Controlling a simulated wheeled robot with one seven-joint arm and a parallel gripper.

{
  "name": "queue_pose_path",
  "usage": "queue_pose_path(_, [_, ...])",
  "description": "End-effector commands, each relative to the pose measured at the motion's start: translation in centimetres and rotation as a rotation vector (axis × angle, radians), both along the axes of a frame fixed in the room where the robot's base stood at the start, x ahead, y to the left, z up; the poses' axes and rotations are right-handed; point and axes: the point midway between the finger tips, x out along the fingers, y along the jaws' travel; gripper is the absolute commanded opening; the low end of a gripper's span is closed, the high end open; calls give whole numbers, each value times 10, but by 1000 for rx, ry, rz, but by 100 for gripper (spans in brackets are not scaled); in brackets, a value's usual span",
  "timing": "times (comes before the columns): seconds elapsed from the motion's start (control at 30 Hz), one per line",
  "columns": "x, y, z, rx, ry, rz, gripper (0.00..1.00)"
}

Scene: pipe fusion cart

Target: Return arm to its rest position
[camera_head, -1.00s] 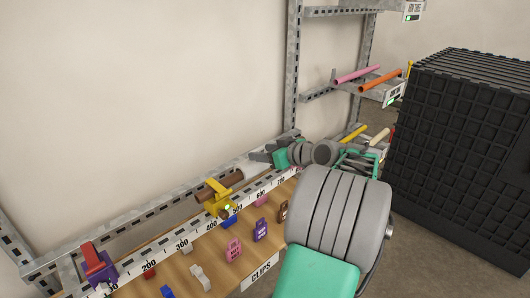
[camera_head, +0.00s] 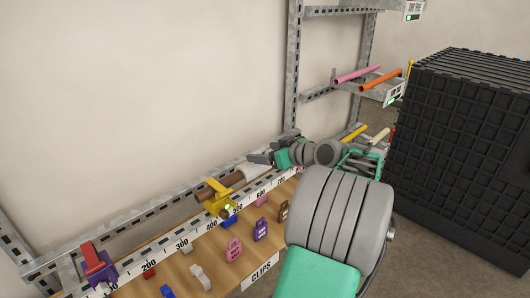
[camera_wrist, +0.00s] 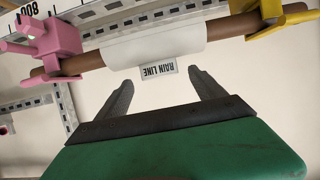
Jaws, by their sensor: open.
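My gripper (camera_head: 259,158) is above the far part of the rail, near the wall, in the head view. In the wrist view its two dark fingers (camera_wrist: 161,88) are spread apart with nothing between them. A brown pipe (camera_wrist: 218,29) with a white sleeve (camera_wrist: 150,44) lies beyond the fingertips, apart from them. A tag reading "RAIN LINE" (camera_wrist: 157,69) is at the sleeve. A pink clip (camera_wrist: 60,42) and a yellow clip (camera_wrist: 268,15) are around the pipe. The yellow clip also shows in the head view (camera_head: 217,196). My arm hides part of the bench there.
A bench (camera_head: 215,262) with several coloured clips lies below the numbered rail (camera_head: 166,257). A red and purple clip (camera_head: 98,266) is at its near end. Metal uprights (camera_head: 293,75) and a shelf with pink and orange rods (camera_head: 358,74) stand behind. A black crate-like block (camera_head: 460,150) is at right.

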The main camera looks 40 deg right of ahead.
Motion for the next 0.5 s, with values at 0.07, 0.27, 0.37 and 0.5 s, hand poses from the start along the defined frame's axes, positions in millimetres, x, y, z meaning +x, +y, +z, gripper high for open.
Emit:
queue_pose_path(0.07, [-13, -2, 5, -3, -2, -4, 79])
queue_pose_path(0.27, [-51, -3, 20, -3, -1, -4, 79])
queue_pose_path(0.37, [-62, -3, 25, -2, -1, -2, 79])
queue_pose_path(0.5, [-66, -2, 27, 0, 0, 0, 79])
